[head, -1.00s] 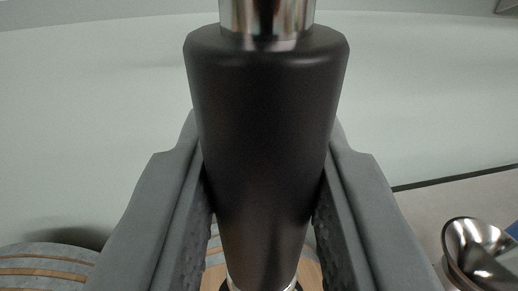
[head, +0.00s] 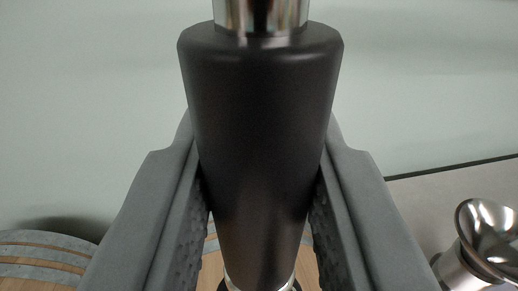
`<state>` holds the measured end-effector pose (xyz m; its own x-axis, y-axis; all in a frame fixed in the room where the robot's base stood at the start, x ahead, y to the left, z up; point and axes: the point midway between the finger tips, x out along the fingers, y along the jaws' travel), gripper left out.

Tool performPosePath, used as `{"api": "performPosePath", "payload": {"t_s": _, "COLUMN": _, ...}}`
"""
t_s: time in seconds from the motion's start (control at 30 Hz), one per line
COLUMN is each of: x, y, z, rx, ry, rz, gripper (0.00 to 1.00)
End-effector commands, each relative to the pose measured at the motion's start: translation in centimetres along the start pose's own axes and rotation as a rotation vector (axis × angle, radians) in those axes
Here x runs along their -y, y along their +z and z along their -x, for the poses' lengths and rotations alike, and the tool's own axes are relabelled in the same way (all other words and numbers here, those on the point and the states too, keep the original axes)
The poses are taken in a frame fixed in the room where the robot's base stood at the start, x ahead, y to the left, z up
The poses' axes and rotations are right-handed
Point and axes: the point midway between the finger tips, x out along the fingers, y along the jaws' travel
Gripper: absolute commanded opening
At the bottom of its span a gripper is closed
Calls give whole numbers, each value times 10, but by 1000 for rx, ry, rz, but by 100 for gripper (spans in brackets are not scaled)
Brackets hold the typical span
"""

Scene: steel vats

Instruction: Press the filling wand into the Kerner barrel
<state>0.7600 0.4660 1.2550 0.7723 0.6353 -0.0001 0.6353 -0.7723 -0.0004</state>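The filling wand (head: 258,130) has a thick black grip with a shiny metal tube at its top. It stands near upright in the middle of the head view. My gripper (head: 262,225) is shut on the black grip, one grey finger on each side. Below the grip a metal collar shows at the bottom edge. Light wood of a barrel top (head: 213,270) shows between my fingers under the wand. The wand's lower end is hidden, so I cannot tell how it meets the barrel. No name is readable on the barrel.
Another wooden barrel with grey hoops (head: 45,255) stands at the lower left. A shiny steel funnel-like vessel (head: 485,240) is at the lower right on a grey surface (head: 425,205). A pale wall fills the background.

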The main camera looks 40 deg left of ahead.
Motion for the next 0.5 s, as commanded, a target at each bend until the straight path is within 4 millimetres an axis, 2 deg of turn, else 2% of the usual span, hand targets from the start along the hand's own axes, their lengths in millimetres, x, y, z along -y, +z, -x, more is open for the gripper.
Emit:
{"api": "performPosePath", "payload": {"t_s": 0.2, "x": 0, "y": 13, "z": 0, "rx": 0, "ry": 0, "rz": -1, "gripper": 0}}
{"api": "performPosePath", "payload": {"t_s": 0.5, "x": 0, "y": 13, "z": 0, "rx": -1, "ry": -1, "rz": 0, "gripper": 0}}
